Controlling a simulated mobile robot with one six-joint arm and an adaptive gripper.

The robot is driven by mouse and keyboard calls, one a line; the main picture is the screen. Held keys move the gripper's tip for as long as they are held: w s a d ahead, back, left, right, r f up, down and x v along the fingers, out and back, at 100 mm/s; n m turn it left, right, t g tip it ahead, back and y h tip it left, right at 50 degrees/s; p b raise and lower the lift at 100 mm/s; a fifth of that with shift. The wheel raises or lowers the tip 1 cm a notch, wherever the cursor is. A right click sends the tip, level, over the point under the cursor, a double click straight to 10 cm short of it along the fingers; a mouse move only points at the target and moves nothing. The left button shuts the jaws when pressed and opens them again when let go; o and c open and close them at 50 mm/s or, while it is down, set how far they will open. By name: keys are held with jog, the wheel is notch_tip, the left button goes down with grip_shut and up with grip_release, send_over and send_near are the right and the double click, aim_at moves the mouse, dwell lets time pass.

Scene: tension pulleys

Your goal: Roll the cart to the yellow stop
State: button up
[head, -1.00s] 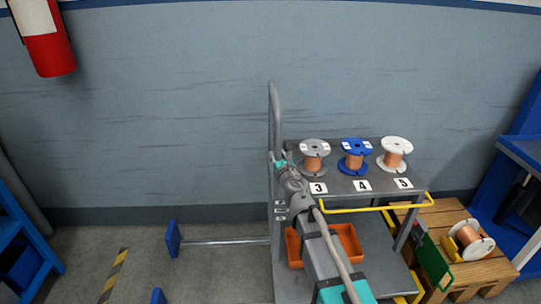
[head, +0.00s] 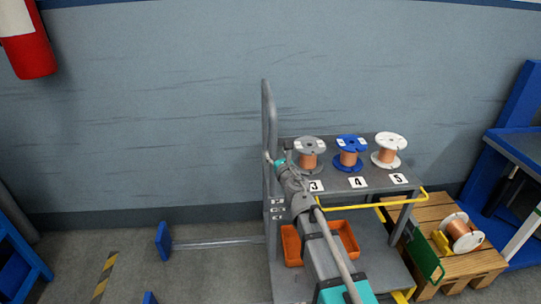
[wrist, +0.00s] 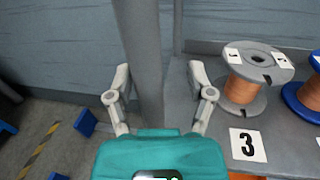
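The grey cart (head: 390,246) stands by the wall with a tall grey handle (head: 267,112) on its left end. Its top carries grey (head: 309,147), blue (head: 349,145) and white (head: 388,141) spool ends with copper wire, behind labels 3, 4 and 5. My gripper (head: 276,161) is at the handle. In the wrist view my gripper (wrist: 158,78) has its fingers spread on either side of the handle post (wrist: 143,60), with a visible gap on the right. Contact on the left is unclear. I cannot identify a separate yellow stop; a yellow rail (head: 375,204) edges the cart.
An orange bin (head: 291,245) sits on the cart's lower deck. A wooden pallet (head: 470,262) with a copper spool (head: 462,233) stands right of the cart. Left are a blue end block (head: 162,241) on a metal bar, striped floor tape (head: 104,278) and bare floor.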

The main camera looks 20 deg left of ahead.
jog(key=shift+s+a, duration=0.15)
jog(key=shift+a, duration=0.05)
jog(key=shift+s+d, duration=0.1)
jog(key=shift+s, duration=0.1)
jog(key=v, duration=1.1)
jog(key=shift+s+d, duration=0.15)
jog(key=shift+d, duration=0.15)
